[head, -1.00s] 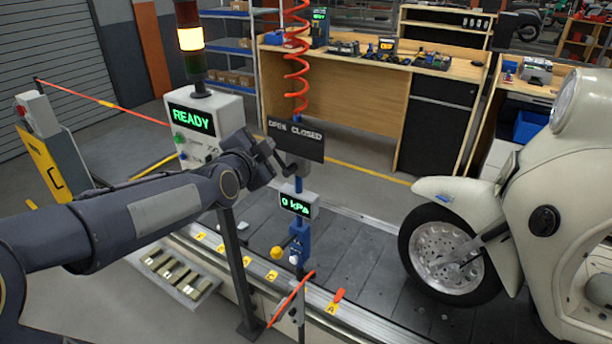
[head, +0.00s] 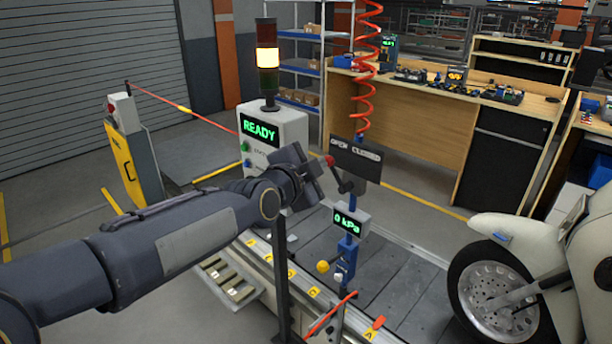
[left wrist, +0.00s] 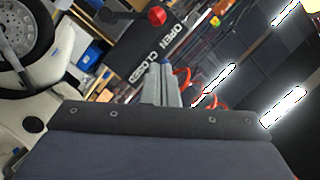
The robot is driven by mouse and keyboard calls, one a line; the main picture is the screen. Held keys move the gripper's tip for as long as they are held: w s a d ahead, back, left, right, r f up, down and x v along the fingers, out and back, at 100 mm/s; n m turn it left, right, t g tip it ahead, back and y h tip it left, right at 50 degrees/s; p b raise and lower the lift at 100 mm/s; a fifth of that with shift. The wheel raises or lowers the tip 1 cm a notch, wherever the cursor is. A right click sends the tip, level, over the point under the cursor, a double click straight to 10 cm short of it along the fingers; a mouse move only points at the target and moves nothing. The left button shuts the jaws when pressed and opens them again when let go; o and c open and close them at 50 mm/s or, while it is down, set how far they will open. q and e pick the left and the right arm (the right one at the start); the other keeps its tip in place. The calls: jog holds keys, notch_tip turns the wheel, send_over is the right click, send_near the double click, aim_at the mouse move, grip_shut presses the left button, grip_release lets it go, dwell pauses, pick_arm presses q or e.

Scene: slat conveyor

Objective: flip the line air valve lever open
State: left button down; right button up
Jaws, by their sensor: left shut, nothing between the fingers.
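The valve lever (head: 344,181) is a dark arm with a red knob (head: 329,160), below and left of the black OPEN CLOSED sign (head: 362,160). It tilts up and left. In the left wrist view the red knob (left wrist: 157,16) stands in front of the sign (left wrist: 145,50). My left gripper (head: 320,171) is beside the knob, on its left in the head view. Its shut, empty fingers (left wrist: 165,72) point towards the sign; a gap to the knob shows in the wrist view. The gauge (head: 350,220) below reads 0 kPa. My right gripper is out of view.
A READY control box (head: 290,130) with a lit amber stack light (head: 267,57) stands behind my left arm. A red coiled hose (head: 368,65) hangs above the valve. A cream scooter (head: 510,230) stands right on the slat conveyor (head: 400,275).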

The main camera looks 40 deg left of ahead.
pick_arm(q)
jog(key=v, duration=0.5)
jog(key=shift+d+r+b, duration=0.15)
jog(key=shift+d+b, duration=0.05)
jog(key=shift+b, duration=0.2)
jog(key=s+d+f+n+g+h, duration=0.3)
jog(key=s+d+f+n+g, duration=0.2)
jog(key=f, duration=0.5)
jog(key=s+d+f+n+g+h, duration=0.3)
jog(key=s+d+f+n+g, duration=0.2)
jog(key=s+d+f, duration=0.5)
jog(key=shift+s+f+n, duration=0.4)
jog(key=shift+s+f, duration=0.25)
jog(key=shift+s, duration=0.55)
